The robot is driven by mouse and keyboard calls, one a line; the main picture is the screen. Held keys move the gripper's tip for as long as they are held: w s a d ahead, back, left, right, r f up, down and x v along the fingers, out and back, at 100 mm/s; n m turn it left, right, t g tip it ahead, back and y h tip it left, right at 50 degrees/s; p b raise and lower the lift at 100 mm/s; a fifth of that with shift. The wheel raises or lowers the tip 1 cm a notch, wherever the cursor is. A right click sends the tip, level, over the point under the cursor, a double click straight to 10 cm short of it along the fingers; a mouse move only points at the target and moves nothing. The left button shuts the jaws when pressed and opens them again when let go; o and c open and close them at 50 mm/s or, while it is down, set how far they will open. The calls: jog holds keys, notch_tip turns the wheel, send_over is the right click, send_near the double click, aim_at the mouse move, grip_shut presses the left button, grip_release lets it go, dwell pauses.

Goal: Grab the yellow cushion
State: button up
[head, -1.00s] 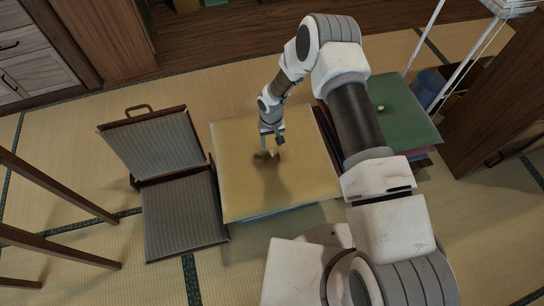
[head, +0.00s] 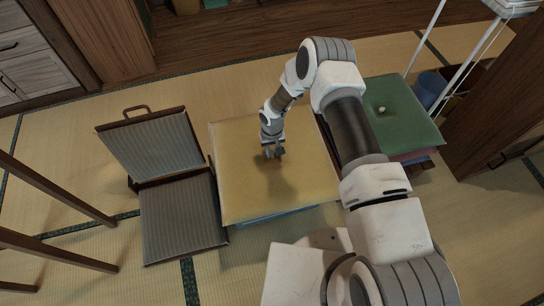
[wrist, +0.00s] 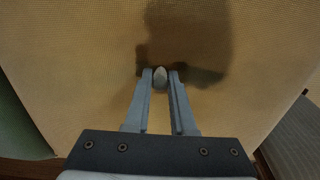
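The yellow cushion (head: 300,180) is square and lies flat on top of a stack, left of my arm's base in the head view. It fills most of the wrist view (wrist: 80,60). A small pale tuft (wrist: 160,77) stands at its middle. My gripper (head: 274,153) points down at the cushion's centre. In the wrist view, the fingers of my gripper (wrist: 160,74) are drawn in against both sides of the tuft. In the head view the fingers hide the tuft.
A blue cushion (head: 275,214) shows under the yellow one. A green cushion (head: 395,105) tops another stack at the right. A grey legless chair (head: 180,215) stands close on the left. Dark wooden legs (head: 60,190) are at the far left. Tatami is free in front.

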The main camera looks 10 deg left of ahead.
grip_shut()
dwell(1.0)
